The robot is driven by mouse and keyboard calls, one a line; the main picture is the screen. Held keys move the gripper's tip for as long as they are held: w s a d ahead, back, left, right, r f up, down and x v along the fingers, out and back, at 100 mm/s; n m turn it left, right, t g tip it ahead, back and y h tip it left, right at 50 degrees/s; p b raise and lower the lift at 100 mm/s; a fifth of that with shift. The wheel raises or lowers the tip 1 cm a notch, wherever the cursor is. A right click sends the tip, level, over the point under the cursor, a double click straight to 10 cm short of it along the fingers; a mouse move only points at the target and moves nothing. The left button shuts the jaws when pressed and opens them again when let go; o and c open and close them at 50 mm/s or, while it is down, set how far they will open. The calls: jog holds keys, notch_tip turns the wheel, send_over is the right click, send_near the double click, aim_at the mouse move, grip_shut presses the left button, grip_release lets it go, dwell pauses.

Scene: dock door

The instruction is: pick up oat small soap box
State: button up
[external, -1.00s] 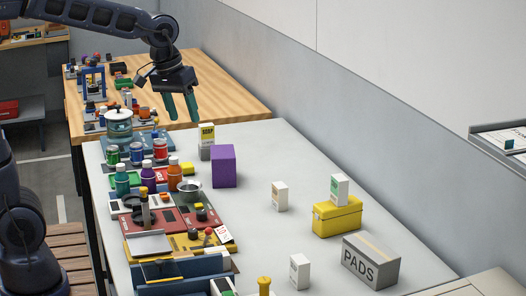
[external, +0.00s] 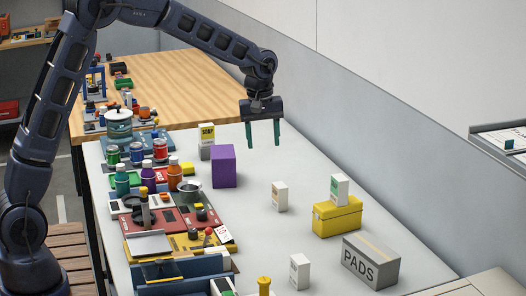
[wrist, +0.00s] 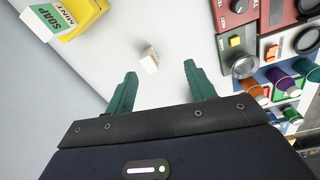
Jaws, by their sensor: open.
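A small white soap box with a tan, oat-like label (external: 280,196) stands upright alone on the grey table, right of the purple box; its label text is too small to read. In the wrist view the same small box (wrist: 150,60) shows beyond and between my fingertips. My gripper (external: 263,146) hangs above the table behind the box, fingers down, open and empty. In the wrist view my green fingers (wrist: 160,69) are apart with nothing between them.
A mint soap box (external: 339,189) stands on a yellow case (external: 337,219). Another white box (external: 299,271), a PADS box (external: 371,262), a yellow-labelled soap box (external: 207,136) and the purple box (external: 223,166) stand around. Bottles and trays crowd the left; table around the tan-labelled box is clear.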

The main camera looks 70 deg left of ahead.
aim_at(277, 184)
jog(key=w+a+f+n, duration=0.1)
jog(key=w+f, duration=0.1)
jog(key=f, duration=0.1)
jog(key=w+a+f+n, duration=0.1)
jog(key=w+a+f, duration=0.1)
jog(key=f, duration=0.1)
jog(key=w+a+f+n, duration=0.1)
jog(key=w+a+f, duration=0.1)
jog(key=f, duration=0.1)
jog(key=shift+w+a+f+g, duration=0.1)
jog(key=shift+a+f+g, duration=0.15)
jog(key=shift+f+g, duration=0.15)
notch_tip(277, 184, down, 6)
jog(key=shift+r, duration=0.1)
jog(key=shift+w+d+f, duration=0.15)
jog(key=shift+w+f, duration=0.05)
jog(key=shift+f, duration=1.1)
jog(key=shift+w+d+f, duration=0.1)
jog(key=shift+w+f, duration=0.05)
jog(key=shift+f, duration=1.15)
jog(key=shift+c, duration=0.2)
jog(key=c, duration=1.1)
